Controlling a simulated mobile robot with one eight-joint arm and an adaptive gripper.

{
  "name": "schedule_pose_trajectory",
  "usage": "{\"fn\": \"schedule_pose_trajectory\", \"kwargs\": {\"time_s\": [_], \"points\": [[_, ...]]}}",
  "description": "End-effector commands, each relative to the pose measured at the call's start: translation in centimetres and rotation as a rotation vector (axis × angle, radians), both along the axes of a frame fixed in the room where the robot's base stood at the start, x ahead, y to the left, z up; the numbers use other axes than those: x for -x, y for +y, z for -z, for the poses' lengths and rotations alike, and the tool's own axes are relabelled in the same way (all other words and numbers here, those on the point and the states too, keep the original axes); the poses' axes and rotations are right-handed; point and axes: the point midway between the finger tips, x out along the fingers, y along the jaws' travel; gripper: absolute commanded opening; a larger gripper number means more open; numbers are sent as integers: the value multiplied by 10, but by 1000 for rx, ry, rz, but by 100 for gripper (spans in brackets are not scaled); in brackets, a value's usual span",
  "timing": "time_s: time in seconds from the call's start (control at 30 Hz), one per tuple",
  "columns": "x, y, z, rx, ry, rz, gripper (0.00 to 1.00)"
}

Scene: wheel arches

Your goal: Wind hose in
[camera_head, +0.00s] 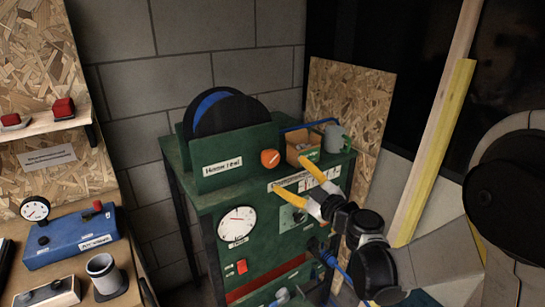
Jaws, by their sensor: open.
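The hose reel (228,118) is a black disc with a blue band showing at its upper left, standing upright in a green housing (235,157). The housing carries a white label that seems to read "Hose reel". An orange knob (270,158) sits at the right end of the housing. A blue hose (308,125) shows on the cabinet top behind a small box. My gripper (291,175) has two yellow fingers, spread apart and empty, in front of the cabinet's upper right. It looks right of and below the knob. Contact with the cabinet is unclear.
The green cabinet (215,193) has a dial (237,227) and red switch. A cardboard box (302,146) and a grey-green mug (336,139) stand on its top right. A left bench holds a blue box (70,240) and a cup (103,273). A yellow plank (435,150) leans at right.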

Motion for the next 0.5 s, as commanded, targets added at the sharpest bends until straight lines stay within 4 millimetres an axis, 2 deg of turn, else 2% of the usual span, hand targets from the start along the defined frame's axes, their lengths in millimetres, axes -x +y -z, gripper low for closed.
{"fn": "schedule_pose_trajectory", "kwargs": {"time_s": [0.17, 0.5], "points": [[-14, 8, 2, 5, -15, 1, 74], [-68, 45, 3, 5, -14, 0, 74]]}}
